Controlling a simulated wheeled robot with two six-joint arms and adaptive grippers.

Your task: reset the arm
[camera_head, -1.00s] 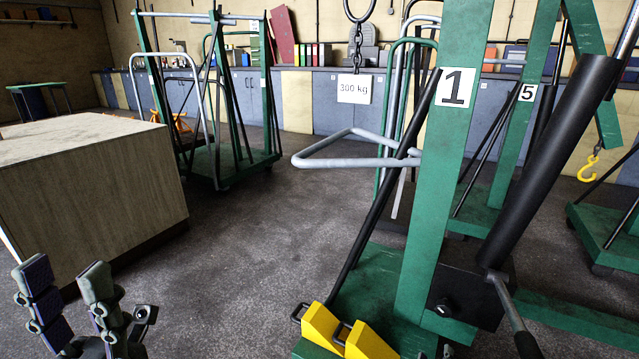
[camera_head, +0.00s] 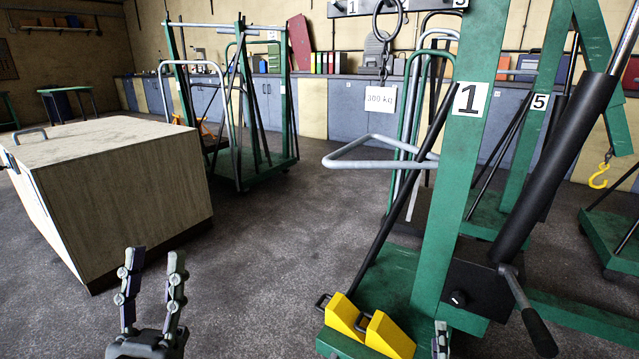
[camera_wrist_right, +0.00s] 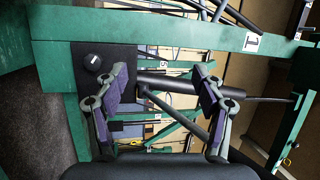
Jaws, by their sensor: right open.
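My left gripper (camera_head: 156,256) is at the lower left in the head view, fingers pointing up and apart, with nothing between them. My right gripper (camera_wrist_right: 162,72) is open in the right wrist view, its two fingers wide apart. Only a fingertip of it shows at the bottom edge of the head view. Green crane 1 (camera_head: 455,205) stands at the right, with a black ram cylinder (camera_head: 555,165) and a black-gripped lever (camera_head: 538,330) at its black block (camera_head: 477,290). In the wrist view, the block and a dark bar lie beyond the fingers; I see no grasp.
Yellow wedges (camera_head: 365,325) rest on the crane's base near the right gripper. A wooden-sided cabinet (camera_head: 120,200) stands at the left. Green crane 5 (camera_head: 530,130), with a yellow hook nearby (camera_head: 600,175), stands behind. Dark floor (camera_head: 270,240) between cabinet and crane is clear.

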